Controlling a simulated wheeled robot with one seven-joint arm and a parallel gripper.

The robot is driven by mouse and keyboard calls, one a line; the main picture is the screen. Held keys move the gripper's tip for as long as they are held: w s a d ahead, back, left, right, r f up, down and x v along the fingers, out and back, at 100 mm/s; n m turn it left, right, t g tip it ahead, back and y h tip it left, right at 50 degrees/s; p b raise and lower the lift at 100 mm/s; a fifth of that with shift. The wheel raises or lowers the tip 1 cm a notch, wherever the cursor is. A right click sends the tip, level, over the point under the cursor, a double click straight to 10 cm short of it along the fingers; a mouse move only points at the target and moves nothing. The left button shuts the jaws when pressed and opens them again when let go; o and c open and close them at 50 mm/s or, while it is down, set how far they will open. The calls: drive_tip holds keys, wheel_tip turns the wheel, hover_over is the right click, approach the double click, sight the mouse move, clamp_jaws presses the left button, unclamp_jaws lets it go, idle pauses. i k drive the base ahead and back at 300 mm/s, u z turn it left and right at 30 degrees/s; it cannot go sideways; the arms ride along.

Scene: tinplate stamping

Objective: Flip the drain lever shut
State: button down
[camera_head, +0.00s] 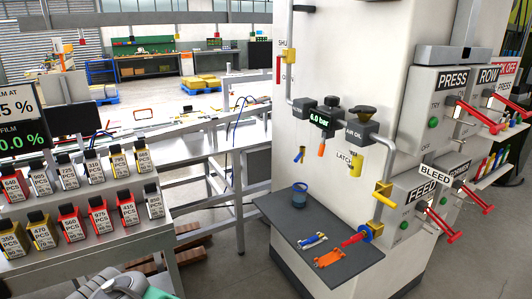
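A pipe runs down the white pillar (345,45) to a low yellow valve (374,229) just above a dark shelf. A red lever (355,240) sticks out from this valve to the left, roughly level. A yellow handle (384,195) sits higher on the same pipe. No drain label is readable, so I cannot tell for certain which is the drain lever. Another red lever (278,69) hangs down at the upper pipe valve, beside partly hidden lettering. My gripper's fingers are not in view; a grey and teal part at the bottom edge may be my arm.
The dark shelf (285,226) holds a blue cup (299,195), blue clips and an orange piece (329,259). A 6.0 bar readout (320,119) is above. Red-levered boxes (436,205) stand at right.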

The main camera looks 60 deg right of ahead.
sight(299, 155)
drive_tip(key=z, duration=0.1)
drive_tip(key=i, duration=0.95)
drive_tip(key=z, duration=1.3)
drive_tip(key=i, duration=0.8)
drive_tip(key=z, duration=0.9)
